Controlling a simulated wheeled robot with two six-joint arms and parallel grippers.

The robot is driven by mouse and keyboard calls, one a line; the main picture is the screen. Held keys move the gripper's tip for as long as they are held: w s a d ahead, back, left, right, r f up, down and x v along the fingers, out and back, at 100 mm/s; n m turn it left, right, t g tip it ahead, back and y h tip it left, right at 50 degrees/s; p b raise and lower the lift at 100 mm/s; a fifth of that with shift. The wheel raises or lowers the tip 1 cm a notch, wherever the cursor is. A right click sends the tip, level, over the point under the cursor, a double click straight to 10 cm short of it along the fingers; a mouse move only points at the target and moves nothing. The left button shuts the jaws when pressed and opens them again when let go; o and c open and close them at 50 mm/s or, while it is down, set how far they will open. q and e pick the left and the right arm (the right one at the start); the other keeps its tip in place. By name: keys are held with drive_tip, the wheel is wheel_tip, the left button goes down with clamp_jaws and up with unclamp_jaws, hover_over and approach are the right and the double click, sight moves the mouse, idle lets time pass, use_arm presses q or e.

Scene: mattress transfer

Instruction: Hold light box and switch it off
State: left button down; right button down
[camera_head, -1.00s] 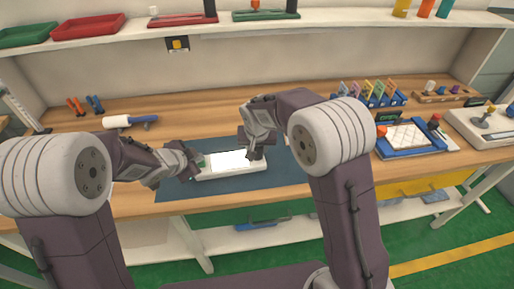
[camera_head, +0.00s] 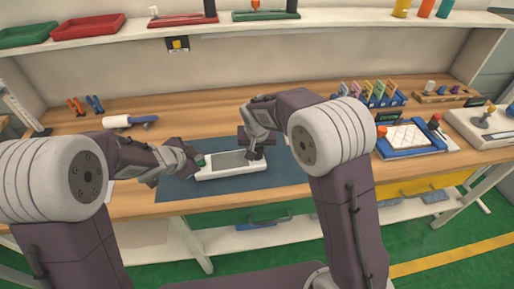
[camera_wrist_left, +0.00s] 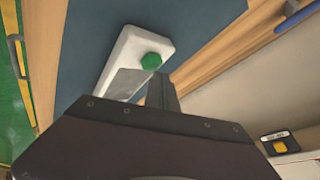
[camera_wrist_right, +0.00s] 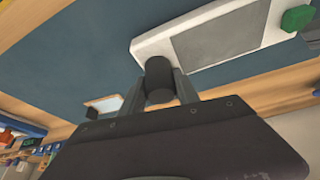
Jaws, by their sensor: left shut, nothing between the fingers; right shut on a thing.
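The light box (camera_head: 235,174) is a white flat box lying on the dark blue mat; its top panel (camera_head: 232,158) is grey and unlit. It also shows in the left wrist view (camera_wrist_left: 126,48) and right wrist view (camera_wrist_right: 262,20). A green button (camera_wrist_left: 151,62) is on its left end. My left gripper (camera_head: 194,163) is shut and empty beside this end, its tip just short of the button in its wrist view. My right gripper (camera_head: 250,152) is shut on the light box's right end, at a dark round part (camera_wrist_right: 159,80). The exact contact is partly hidden.
The mat (camera_head: 285,178) has bare room around the box. A white-and-blue handled tool (camera_head: 130,121) lies at the back left. A blue tray (camera_head: 412,140) and a rack with coloured pieces (camera_head: 376,97) stand to the right. A shelf (camera_head: 330,16) runs above.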

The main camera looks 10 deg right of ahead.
sight(199, 163)
use_arm(q)
drive_tip(key=shift+r, duration=3)
use_arm(e)
drive_tip(key=c, duration=0.8)
unclamp_jaws()
